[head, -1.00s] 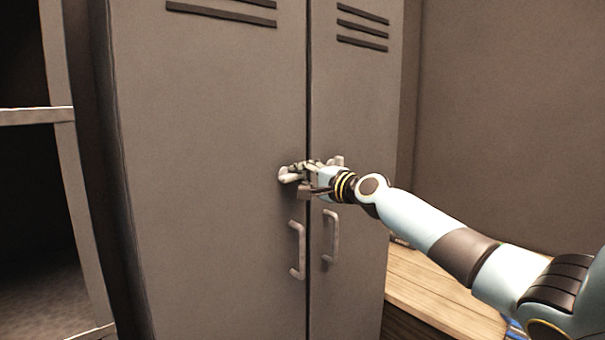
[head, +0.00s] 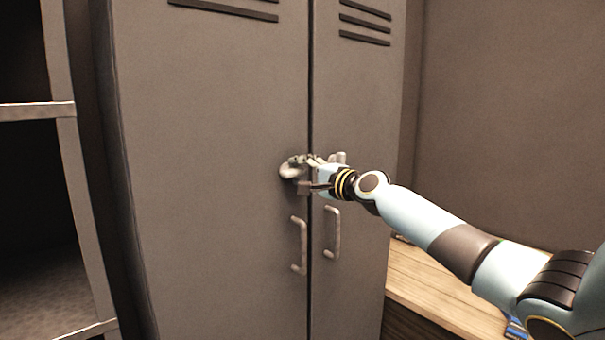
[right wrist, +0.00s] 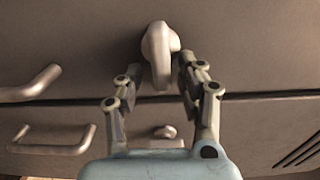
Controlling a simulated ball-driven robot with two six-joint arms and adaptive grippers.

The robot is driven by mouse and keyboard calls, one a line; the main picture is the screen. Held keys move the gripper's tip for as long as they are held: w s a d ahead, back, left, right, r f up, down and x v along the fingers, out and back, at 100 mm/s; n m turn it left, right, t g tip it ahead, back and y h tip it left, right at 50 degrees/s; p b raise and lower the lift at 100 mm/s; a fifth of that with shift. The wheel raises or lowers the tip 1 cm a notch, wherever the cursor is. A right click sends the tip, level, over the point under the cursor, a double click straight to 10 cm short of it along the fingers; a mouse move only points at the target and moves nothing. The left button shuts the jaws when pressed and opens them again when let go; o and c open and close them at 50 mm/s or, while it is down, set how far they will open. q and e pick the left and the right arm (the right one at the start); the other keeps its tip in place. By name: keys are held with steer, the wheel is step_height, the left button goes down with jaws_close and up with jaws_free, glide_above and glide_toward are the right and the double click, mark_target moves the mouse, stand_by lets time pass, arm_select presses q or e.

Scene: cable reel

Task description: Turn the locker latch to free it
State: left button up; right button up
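The locker latch (head: 287,172) is a pale rounded knob on the left door, close to the seam. In the right wrist view the latch (right wrist: 158,52) sits between the two fingers of my right gripper (right wrist: 160,70). The right-hand finger is very close to it; I cannot tell whether it touches. A small gap shows on the left-hand side. In the head view my right gripper (head: 302,165) is at the latch and partly hides it. My left gripper is not in view.
The grey locker's left door (head: 205,170) has a bar handle (head: 299,246) below the latch. The right door has another handle (head: 332,232) and a second knob (head: 339,157), partly behind my gripper. Open shelves (head: 38,111) stand left; a wooden top (head: 445,292) lies at lower right.

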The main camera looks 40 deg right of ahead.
steer(key=s, duration=0.7)
steer(key=shift+s+d, duration=0.2)
steer(key=shift+d, duration=0.1)
